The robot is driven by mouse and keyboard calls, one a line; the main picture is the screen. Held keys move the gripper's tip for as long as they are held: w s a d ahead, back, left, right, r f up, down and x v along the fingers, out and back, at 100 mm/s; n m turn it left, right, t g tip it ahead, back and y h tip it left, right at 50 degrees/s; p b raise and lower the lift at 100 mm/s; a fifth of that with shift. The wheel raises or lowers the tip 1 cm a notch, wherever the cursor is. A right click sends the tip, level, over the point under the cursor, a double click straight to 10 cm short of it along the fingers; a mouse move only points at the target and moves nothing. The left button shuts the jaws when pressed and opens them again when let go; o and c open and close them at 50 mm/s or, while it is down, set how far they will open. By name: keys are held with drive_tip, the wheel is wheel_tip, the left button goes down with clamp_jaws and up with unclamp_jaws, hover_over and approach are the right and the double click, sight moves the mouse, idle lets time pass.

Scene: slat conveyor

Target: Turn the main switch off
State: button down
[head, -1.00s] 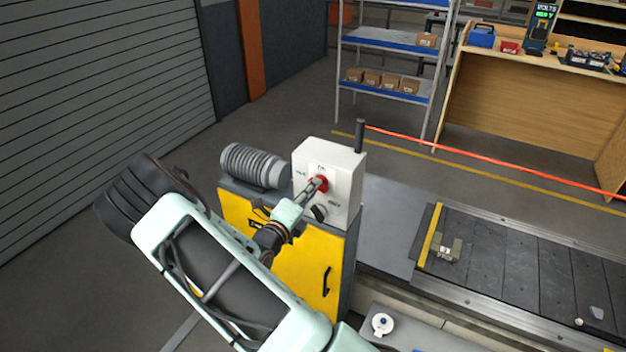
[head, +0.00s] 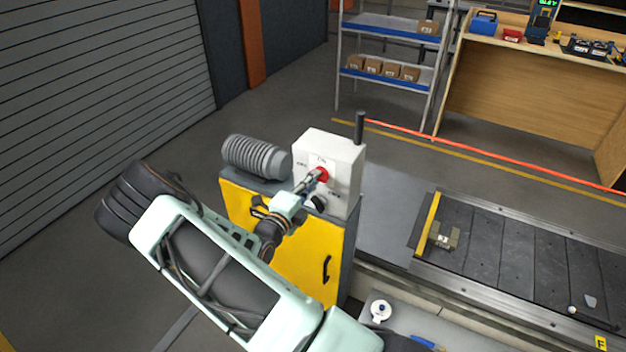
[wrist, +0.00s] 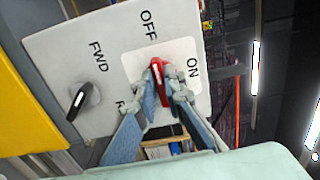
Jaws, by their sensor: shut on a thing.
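The main switch is a red knob (head: 322,174) on the front of a white control box (head: 345,178) on a yellow cabinet. In the wrist view, the red handle (wrist: 157,70) has a white mark at its upper end, which points roughly toward the OFF label (wrist: 148,25). The ON label (wrist: 193,70) is to its right. My gripper (wrist: 165,85) is shut on the red handle, with one finger on each side. The fingers hide part of the handle.
A black selector knob (wrist: 82,100) sits beside the FWD label on the same box. A grey ribbed motor (head: 256,156) is left of the box.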

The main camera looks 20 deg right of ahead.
drive_tip(key=c, duration=2)
unclamp_jaws()
drive_tip(key=v, duration=1.2)
